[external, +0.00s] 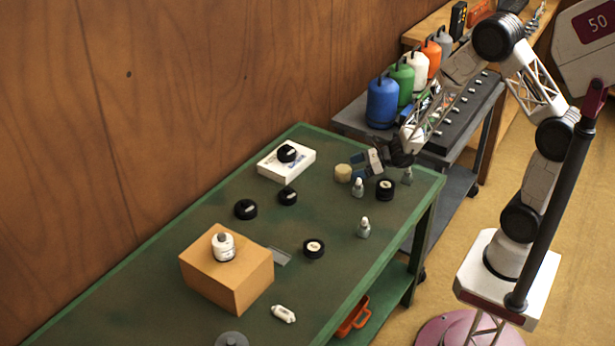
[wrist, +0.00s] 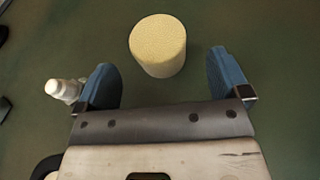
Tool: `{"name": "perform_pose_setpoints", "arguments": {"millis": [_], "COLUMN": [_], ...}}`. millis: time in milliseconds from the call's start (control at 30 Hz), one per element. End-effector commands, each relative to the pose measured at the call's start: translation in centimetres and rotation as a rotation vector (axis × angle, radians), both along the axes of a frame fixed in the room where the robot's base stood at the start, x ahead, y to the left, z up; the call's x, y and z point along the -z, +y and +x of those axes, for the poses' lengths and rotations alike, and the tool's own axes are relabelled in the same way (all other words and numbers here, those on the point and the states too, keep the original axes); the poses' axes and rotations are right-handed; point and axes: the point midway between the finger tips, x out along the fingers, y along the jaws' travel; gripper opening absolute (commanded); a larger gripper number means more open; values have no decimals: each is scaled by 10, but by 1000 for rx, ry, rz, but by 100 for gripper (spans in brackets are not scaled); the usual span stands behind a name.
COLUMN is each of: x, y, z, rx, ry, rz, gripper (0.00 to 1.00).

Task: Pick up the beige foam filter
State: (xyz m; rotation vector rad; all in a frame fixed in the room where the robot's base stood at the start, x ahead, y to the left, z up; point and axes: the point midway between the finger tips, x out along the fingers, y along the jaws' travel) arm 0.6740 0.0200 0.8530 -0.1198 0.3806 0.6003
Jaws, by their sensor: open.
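The beige foam filter (external: 342,173) is a short cylinder standing upright on the green table. In the wrist view the filter (wrist: 158,46) lies just ahead of the fingertips, centred between them. My gripper (external: 367,164) is low over the table, to the right of the filter in the external view. In the wrist view my gripper (wrist: 167,75) has its two blue fingers wide apart with nothing between them. The filter appears apart from both fingers.
A small pale bottle (wrist: 64,90) lies left of the left finger in the wrist view. Another bottle (external: 358,187) and a black round part (external: 385,189) stand near the gripper. A white box (external: 286,160) is behind, and a cardboard box (external: 227,270) is at the front left.

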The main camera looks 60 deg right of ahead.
Motion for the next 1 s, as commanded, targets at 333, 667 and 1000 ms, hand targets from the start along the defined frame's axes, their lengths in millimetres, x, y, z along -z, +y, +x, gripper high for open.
{"name": "perform_pose_setpoints", "arguments": {"millis": [333,667,1000], "x": [2,14,20], "y": [3,20,29], "z": [3,25,38], "rx": [-1,-1,-1], "ry": [0,1,-1], "rz": [0,1,1], "gripper": [94,94,94]}}
